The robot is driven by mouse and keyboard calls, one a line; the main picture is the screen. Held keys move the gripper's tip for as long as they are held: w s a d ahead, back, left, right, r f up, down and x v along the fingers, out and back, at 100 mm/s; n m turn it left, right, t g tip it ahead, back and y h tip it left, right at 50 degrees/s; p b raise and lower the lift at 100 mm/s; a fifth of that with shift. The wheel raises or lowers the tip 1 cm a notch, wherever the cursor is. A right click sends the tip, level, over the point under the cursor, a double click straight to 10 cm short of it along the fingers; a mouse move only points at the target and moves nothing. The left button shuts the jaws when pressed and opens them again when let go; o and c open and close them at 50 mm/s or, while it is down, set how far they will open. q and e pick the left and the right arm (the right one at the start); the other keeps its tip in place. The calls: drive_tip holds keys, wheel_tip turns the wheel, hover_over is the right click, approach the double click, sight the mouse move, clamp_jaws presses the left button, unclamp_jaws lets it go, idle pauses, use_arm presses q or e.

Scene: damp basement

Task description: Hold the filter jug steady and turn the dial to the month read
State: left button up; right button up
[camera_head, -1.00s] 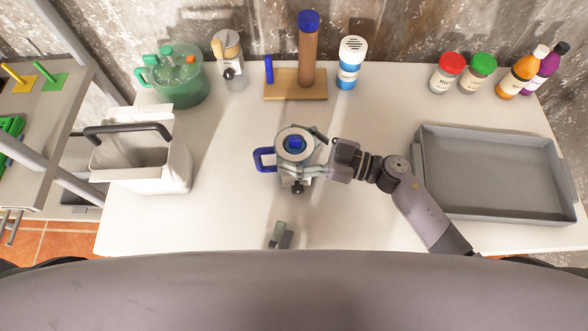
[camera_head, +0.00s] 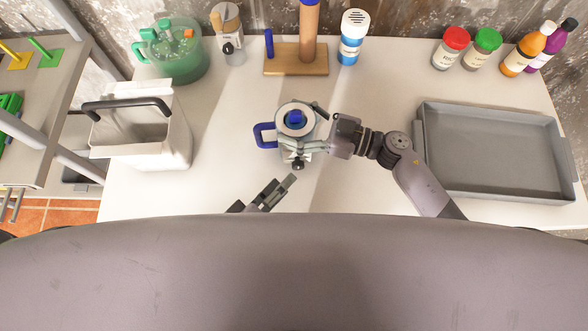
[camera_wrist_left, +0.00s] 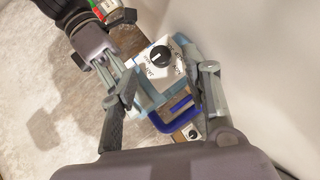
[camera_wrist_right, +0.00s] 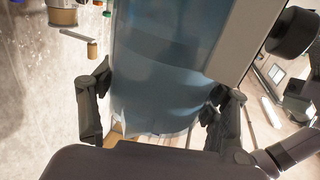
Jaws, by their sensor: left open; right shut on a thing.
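The filter jug (camera_head: 285,152) stands upright mid-table, with a pale round lid, a blue knob on top and a blue handle at its left. Its black dial (camera_head: 298,163) is on the near side; in the left wrist view the dial (camera_wrist_left: 160,57) sits on a white panel with small lettering I cannot read surely. My right gripper (camera_head: 312,146) is shut around the jug; the right wrist view shows the bluish jug body (camera_wrist_right: 165,75) between its fingers. My left gripper (camera_head: 285,184) is open and empty, low and near the jug, apart from the dial.
A grey tray (camera_head: 420,160) lies at right. A white bin with a black handle (camera_head: 128,106) stands at left. Along the back are a green jug (camera_head: 180,65), a dispenser with a black knob (camera_head: 229,48), a wooden stand (camera_head: 290,68) and several bottles. The table between is clear.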

sight(298, 168)
use_arm(q)
drive_tip(key=shift+x, duration=2.75)
drive_tip(key=shift+c, duration=0.5)
clamp_jaws()
